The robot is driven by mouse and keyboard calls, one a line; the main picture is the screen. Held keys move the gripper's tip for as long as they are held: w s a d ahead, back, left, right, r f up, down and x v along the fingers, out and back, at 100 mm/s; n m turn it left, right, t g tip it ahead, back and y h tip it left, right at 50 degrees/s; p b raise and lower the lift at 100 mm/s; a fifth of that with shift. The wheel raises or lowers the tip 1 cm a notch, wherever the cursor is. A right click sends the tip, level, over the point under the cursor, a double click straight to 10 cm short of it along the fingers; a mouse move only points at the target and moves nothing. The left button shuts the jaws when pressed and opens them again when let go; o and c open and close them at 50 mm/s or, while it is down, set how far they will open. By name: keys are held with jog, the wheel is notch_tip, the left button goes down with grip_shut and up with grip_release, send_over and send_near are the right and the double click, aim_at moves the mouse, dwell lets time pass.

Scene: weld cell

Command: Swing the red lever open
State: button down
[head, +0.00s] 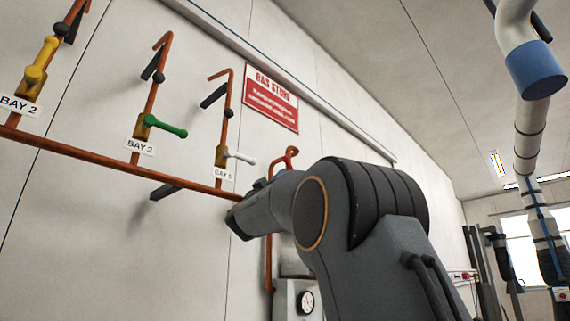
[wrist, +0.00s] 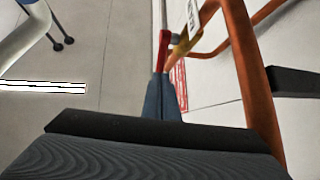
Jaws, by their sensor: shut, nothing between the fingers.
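The red lever (wrist: 164,48) shows in the wrist view as a narrow red bar just beyond my fingertips, beside a brass-yellow fitting (wrist: 186,43) on an orange pipe. My gripper (wrist: 162,80) is shut and empty, with its blue-grey fingers together. Its tips reach the near end of the lever in the picture; I cannot tell whether they touch it.
An orange pipe (wrist: 250,75) runs close along the right of my gripper, with a dark bracket (wrist: 292,81) beyond. In the head view, yellow (head: 38,65), green (head: 165,126) and white (head: 238,156) levers sit on wall pipes. A red sign (head: 270,101) hangs above. Open room lies left in the wrist view.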

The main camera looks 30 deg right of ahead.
aim_at(288, 166)
jog(key=shift+p+x, duration=1.1)
jog(key=shift+x, duration=1.1)
